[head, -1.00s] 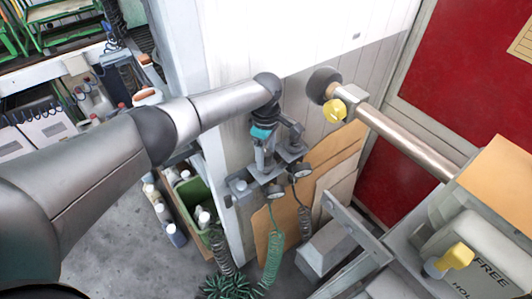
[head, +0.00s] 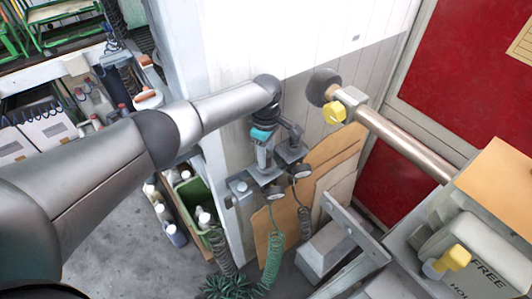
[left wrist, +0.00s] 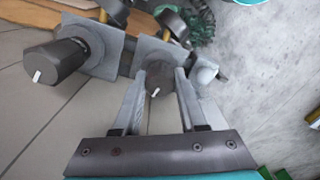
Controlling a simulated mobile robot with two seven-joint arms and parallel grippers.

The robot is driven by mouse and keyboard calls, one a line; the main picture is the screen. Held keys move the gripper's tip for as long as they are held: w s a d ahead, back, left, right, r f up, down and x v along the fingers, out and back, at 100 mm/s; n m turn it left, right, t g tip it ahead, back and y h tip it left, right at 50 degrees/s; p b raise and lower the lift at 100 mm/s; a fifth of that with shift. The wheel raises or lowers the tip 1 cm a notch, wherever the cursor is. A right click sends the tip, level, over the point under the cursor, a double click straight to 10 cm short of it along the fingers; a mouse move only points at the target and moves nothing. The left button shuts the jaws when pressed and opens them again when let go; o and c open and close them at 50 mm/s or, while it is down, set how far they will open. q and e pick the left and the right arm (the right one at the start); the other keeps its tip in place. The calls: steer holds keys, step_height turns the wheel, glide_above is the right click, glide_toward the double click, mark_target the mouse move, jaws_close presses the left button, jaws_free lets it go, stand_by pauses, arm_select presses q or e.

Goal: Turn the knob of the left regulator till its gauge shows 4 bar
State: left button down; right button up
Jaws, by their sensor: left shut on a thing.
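The left regulator (head: 243,188) is mounted low on the pale wall panel, with its round gauge (head: 275,192) below my left gripper (head: 265,168). In the left wrist view, its grey knob (left wrist: 157,83) with a white mark sits between the two fingers of my left gripper (left wrist: 160,76), which is shut on it. The right regulator's dark knob (left wrist: 58,63), also with a white mark, stands free to the left there. The right regulator's gauge (head: 301,170) shows in the head view. Neither gauge's reading can be made out. My right gripper is not in view.
A green coiled hose (head: 272,258) hangs below the regulators. A green crate (head: 190,205) with bottles stands on the floor at left.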

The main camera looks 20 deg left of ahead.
arm_select(q)
steer(key=shift+s+d+r+m+p, duration=0.1)
steer(key=shift+r+m+p, duration=0.1)
steer(key=shift+m+p, duration=1.05)
steer(key=shift+f+m+p, duration=0.15)
steer(key=shift+m+p, duration=0.6)
steer(key=shift+p, duration=0.15)
steer(key=m, duration=0.4)
steer(key=shift+m, duration=0.3)
steer(key=m, duration=0.4)
steer(key=shift+m, duration=0.3)
steer(key=m, duration=0.4)
steer(key=shift+m, duration=2.2)
steer(key=shift+w+m, duration=0.2)
steer(key=shift+m, duration=0.1)
steer(key=shift+c, duration=2.2)
jaws_free()
